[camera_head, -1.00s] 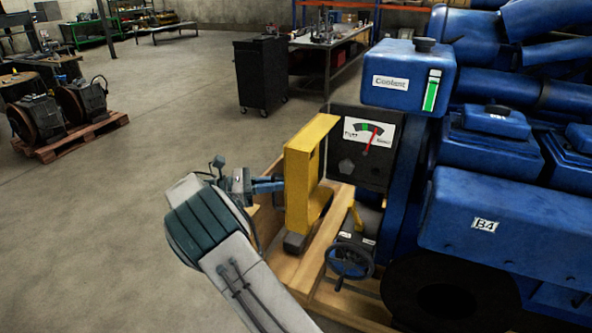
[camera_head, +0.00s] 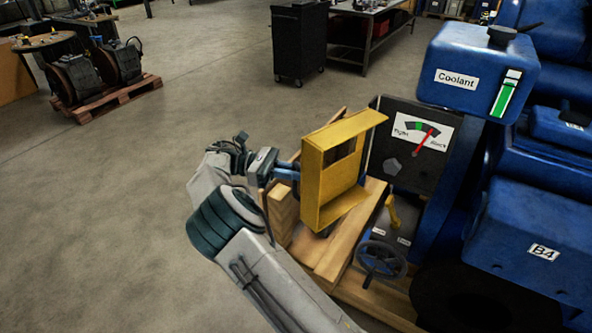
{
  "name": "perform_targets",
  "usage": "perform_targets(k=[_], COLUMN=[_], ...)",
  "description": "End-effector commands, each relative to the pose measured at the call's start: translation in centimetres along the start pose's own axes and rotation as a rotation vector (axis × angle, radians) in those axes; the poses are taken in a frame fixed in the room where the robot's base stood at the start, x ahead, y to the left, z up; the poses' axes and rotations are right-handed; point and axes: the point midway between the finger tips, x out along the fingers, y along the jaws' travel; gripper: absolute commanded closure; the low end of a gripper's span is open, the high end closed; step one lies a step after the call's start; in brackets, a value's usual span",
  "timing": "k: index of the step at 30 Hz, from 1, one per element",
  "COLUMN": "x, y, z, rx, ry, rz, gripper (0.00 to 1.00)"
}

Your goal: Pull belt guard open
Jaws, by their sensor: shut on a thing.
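The yellow belt guard (camera_head: 313,181) stands as a box-like frame left of the dark gauge panel (camera_head: 383,165). It is swung out at an angle, and its hollow inner side partly shows. My gripper (camera_head: 290,175) is at the guard's left side, with its blue fingers reaching to the yellow edge. It is shut on the guard there. The exact grip point is hidden behind the guard's edge.
Wooden beams (camera_head: 330,262) lie below the guard. A handwheel (camera_head: 381,260) and a yellow lever (camera_head: 392,212) sit right of it. The blue engine (camera_head: 535,235) and coolant tank (camera_head: 470,75) fill the right. Open floor (camera_head: 130,200) lies left.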

Motion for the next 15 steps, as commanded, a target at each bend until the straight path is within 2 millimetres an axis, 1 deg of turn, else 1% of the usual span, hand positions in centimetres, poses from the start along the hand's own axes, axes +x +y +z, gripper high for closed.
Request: perform_targets(k=[3,4,15], x=[0.09,0.08,-0.19], y=[0.09,0.09,-0.09], z=[0.03,0.04,0.05], rx=[0.002,0.002,0.001], ry=[-0.002,-0.001,-0.001], rz=[0.000,0.000,0.005], gripper=[1.00,0.83,0.83])
